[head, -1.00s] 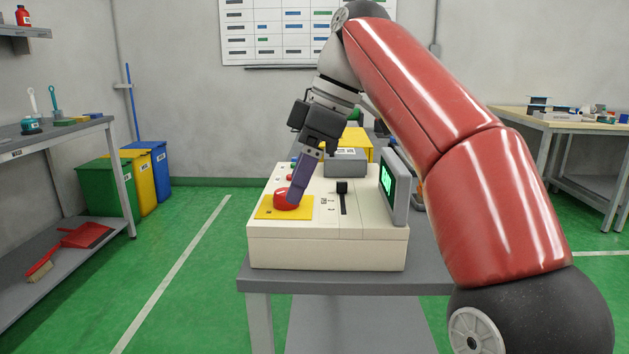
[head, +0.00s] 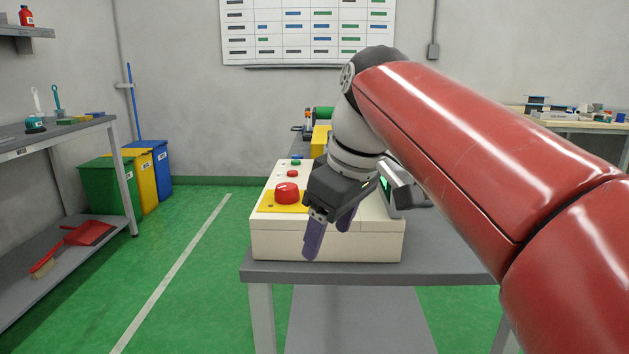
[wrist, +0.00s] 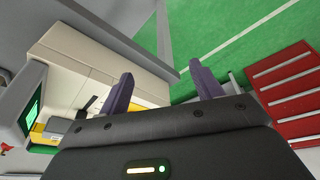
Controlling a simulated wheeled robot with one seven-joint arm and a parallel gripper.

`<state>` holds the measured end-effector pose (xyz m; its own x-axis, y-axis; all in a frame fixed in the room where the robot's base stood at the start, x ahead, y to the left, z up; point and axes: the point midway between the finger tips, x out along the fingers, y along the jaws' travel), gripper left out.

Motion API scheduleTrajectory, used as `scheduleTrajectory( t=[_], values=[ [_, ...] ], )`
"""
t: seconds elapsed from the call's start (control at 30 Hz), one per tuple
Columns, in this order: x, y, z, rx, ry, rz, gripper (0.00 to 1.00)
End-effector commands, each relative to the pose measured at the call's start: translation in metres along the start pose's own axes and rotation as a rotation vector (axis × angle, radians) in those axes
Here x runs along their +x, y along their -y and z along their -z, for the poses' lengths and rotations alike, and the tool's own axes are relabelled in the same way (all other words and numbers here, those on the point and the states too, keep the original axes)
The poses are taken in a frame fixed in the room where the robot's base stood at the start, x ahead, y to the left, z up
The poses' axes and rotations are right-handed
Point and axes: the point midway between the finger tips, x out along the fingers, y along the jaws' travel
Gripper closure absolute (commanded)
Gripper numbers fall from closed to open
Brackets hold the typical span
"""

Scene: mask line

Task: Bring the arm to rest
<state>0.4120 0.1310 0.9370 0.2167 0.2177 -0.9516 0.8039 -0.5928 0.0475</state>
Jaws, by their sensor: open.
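My gripper (head: 328,236) is open and empty, with two purple fingers apart and angled downward. In the head view it hangs in front of the cream control box (head: 270,243), right of the big red button (head: 287,193) on its yellow plate (head: 268,205). It is apart from the button. The gripper and my red arm hide the slider and most of the screen (head: 385,183). In the wrist view the two fingers (wrist: 164,92) point past the box (wrist: 92,65) toward the green floor, with nothing between them.
The box stands on a grey table (head: 300,271). Green (head: 105,188), yellow (head: 143,172) and blue bins stand at the left wall beside a grey shelf bench (head: 70,132). A workbench (head: 572,123) is at the back right. Floor left of the table is clear.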

Motion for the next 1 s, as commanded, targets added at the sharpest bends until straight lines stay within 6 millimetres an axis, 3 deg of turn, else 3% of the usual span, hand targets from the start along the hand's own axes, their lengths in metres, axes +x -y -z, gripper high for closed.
scheduleTrajectory(
  t=[0.3,0.5,0.7,1.0],
  values=[
    [0.065,0.015,-0.138,0.532,-0.044,-0.229,0.35],
    [0.113,0.031,-0.209,0.774,-0.111,-0.303,0.35],
    [0.137,0.041,-0.238,0.873,-0.147,-0.325,0.35],
    [0.138,0.041,-0.239,0.878,-0.148,-0.325,0.35]
  ],
)
